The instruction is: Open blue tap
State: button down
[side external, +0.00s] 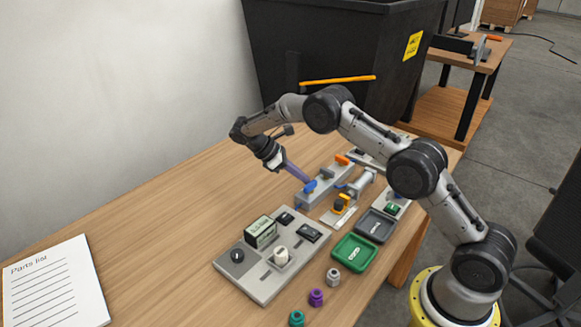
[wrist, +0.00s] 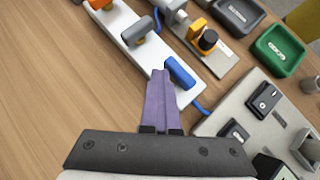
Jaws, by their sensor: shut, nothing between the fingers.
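The blue tap (side external: 310,186) is the nearest of the taps on a pale grey block (side external: 318,194) in the side view. In the wrist view the blue tap handle (wrist: 180,72) lies slantwise across the near end of the block (wrist: 128,28). My gripper (side external: 309,180) reaches down from the left with its purple fingers shut and empty. In the wrist view the fingertips (wrist: 161,75) are right beside the left end of the blue handle; I cannot tell whether they touch it.
A grey tap (wrist: 134,33) and an orange tap (wrist: 100,4) share the block. A grey panel (side external: 262,284) with switches and a knob stands nearby. A green tray (side external: 353,252) and a dark grey tray (side external: 375,226) lie to the right. The table's left side is mostly clear.

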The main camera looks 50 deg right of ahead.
jog(key=v, duration=1.2)
